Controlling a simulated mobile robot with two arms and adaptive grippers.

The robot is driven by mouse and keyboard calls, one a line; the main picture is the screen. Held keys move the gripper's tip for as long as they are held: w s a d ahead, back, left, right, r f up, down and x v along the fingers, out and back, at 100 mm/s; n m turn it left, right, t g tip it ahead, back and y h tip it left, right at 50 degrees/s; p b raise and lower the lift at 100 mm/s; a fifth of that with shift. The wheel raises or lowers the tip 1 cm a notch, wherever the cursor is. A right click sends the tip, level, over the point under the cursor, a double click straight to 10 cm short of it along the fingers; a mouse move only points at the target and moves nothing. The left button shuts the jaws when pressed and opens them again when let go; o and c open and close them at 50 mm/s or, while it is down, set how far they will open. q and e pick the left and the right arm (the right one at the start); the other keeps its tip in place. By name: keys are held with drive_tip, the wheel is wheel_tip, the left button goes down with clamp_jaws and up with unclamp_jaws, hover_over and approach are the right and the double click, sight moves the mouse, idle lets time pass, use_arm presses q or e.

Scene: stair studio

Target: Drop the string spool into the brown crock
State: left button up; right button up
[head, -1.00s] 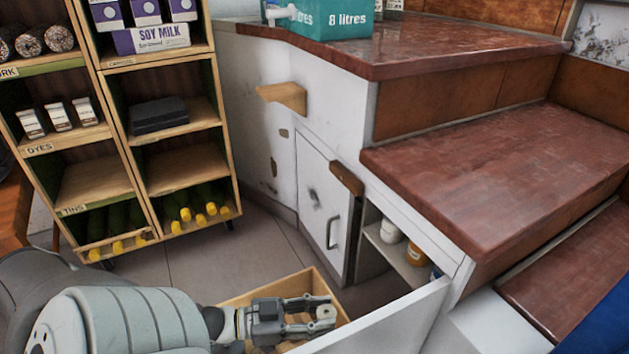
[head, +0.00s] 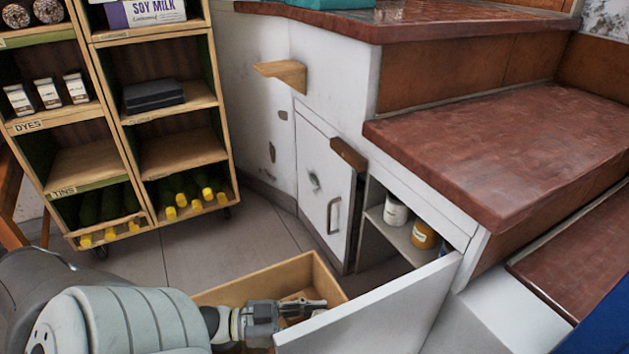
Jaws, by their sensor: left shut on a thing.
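The pale spool is barely visible at the fingertips, mostly hidden by the fingers and the drawer front. No brown crock can be made out in the head view. My right gripper is not in view.
A white jar (head: 396,211) and an amber jar (head: 423,236) stand in the open compartment under the red-brown steps (head: 510,150). A cabinet door (head: 322,200) is shut. A wooden shelf unit (head: 182,150) stands at left, with bare floor before it.

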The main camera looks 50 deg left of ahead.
use_arm(q)
drive_tip(key=shift+f, duration=0.35)
drive_tip(key=o, duration=1)
drive_tip(key=shift+o, duration=0.2)
drive_tip(key=shift+r, duration=0.15)
drive_tip(key=shift+d+r, duration=0.1)
drive_tip(key=shift+r, duration=4.75)
